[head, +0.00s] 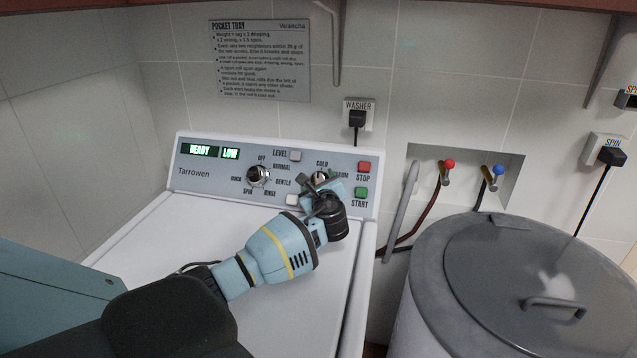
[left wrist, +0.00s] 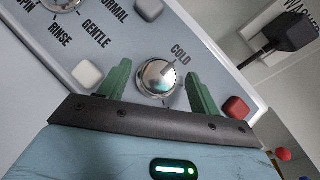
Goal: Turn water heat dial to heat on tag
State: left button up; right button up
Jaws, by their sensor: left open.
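The water heat dial (head: 320,178) is a round chrome knob on the washer's control panel, below the COLD label. In the left wrist view the dial (left wrist: 157,78) sits between the two green fingers of my left gripper (left wrist: 160,90), which is open with a gap on each side of the knob. The dial's pointer ridge is turned toward COLD. In the head view my left gripper (head: 322,188) is at the panel and hides part of the dial and the label to its lower right. My right gripper is not in view.
The cycle dial (head: 258,175) is to the left. The red STOP button (head: 364,167) and green START button (head: 361,193) are close on the right, with white buttons (head: 295,156) nearby. A grey lidded tub (head: 425,290) stands right of the washer.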

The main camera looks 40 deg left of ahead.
pick_arm(q)
jog(key=p+v, duration=0.1)
jog(key=v, duration=0.6)
jog(key=shift+r, duration=0.1)
jog(key=shift+s+d, duration=0.25)
jog(key=shift+d, duration=0.05)
dwell(0.4)
